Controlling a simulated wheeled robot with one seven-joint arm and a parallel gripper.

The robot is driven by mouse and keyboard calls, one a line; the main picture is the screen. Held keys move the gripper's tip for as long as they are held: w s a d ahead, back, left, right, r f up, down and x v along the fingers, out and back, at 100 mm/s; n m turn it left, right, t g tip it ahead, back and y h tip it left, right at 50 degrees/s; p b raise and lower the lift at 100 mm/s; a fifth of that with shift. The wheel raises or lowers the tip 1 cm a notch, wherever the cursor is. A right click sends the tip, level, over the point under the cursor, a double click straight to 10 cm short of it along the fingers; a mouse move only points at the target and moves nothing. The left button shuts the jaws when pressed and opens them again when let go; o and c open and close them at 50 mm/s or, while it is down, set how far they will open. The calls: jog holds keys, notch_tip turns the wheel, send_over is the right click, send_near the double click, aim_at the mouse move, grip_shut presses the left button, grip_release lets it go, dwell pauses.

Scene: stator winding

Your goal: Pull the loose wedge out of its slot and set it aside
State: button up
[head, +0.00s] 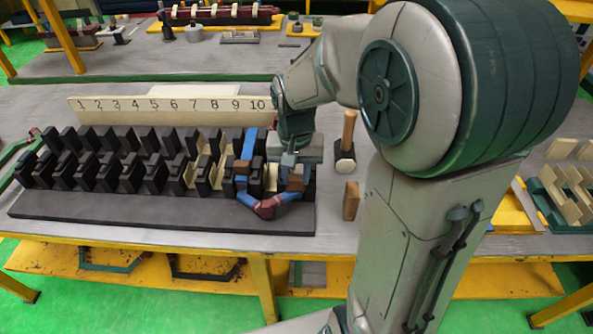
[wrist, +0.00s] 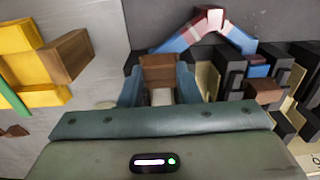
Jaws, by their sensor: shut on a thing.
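The stator block (head: 95,211) is a dark base with rows of black teeth. A blue coil with a maroon front bend (head: 266,208) lies in its right-hand slots and shows at the top of the wrist view (wrist: 208,22). My gripper (head: 289,160) points down at the right end, below the number 10. In the wrist view its teal fingers (wrist: 159,88) are shut on a brown wedge (wrist: 159,68), which also shows in the head view (head: 296,177). Whether this wedge still sits in its slot is hidden. Another brown wedge (head: 241,184) stands to the left.
A number board (head: 170,108) stands behind the teeth. A mallet (head: 346,145) and a wooden block (head: 351,201) stand right of the stator. A green tray with cream pieces (head: 567,195) is at far right. Bare grey table shows around the wooden block.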

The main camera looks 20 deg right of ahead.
aim_at(297, 177)
jog(key=o, duration=1)
jog(key=shift+d, duration=0.1)
jog(key=shift+o, duration=0.2)
jog(key=shift+r, duration=0.1)
notch_tip(297, 177, up, 14)
jog(key=shift+f, duration=0.2)
